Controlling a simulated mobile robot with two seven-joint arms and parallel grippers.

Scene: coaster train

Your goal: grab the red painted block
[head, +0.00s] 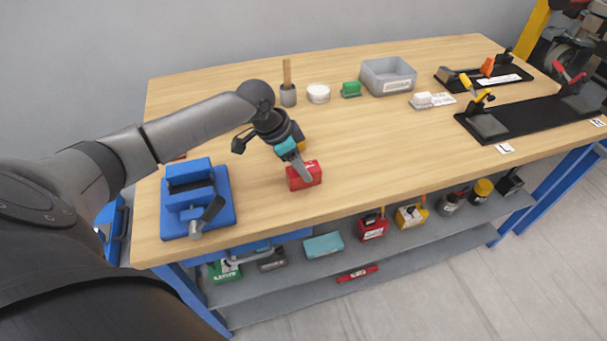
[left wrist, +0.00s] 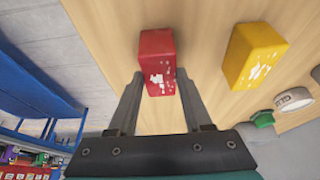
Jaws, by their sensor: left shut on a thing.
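The red painted block (head: 304,177) sits on the wooden table near its front edge. It also shows in the left wrist view (left wrist: 157,58), with white worn patches on its near face. My left gripper (head: 301,170) comes down over the block, and in the left wrist view its two fingers (left wrist: 160,90) stand on either side of the block's near end. The left gripper is shut on the red block. My right gripper is in neither view.
A yellow block (left wrist: 254,55) lies close beside the red one, mostly hidden behind my gripper in the head view. A blue vise (head: 196,198) stands to the left. A grey bin (head: 388,76), a green block (head: 351,89) and a white round tin (head: 318,93) stand farther back.

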